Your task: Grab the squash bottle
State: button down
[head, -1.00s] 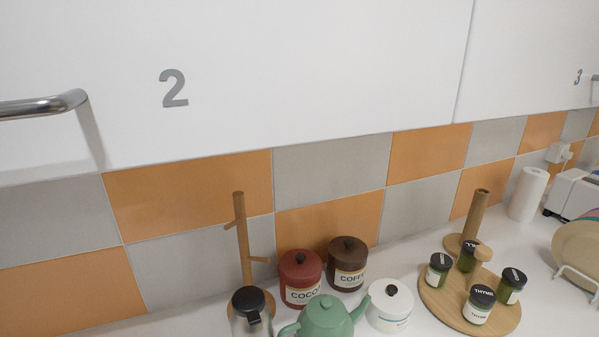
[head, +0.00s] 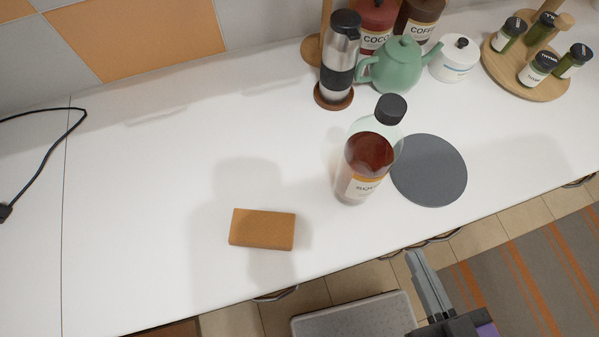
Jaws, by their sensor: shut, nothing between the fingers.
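The squash bottle (head: 368,160) stands upright on the white counter. It is clear, with a black cap, a pale label and dark reddish-brown liquid inside. My gripper (head: 416,256) shows at the lower right, below the counter's front edge in the picture, apart from the bottle. Its fingers are together and it holds nothing.
A dark grey round mat (head: 429,171) lies just right of the bottle. An orange-brown sponge-like block (head: 262,229) lies to the left. Behind stand a steel flask (head: 338,62), a green teapot (head: 398,66) and a white pot (head: 455,58). The counter's left is mostly clear.

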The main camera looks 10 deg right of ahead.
aim_at(373, 142)
jog(key=k+u, duration=0.5)
jog(key=u, duration=0.2)
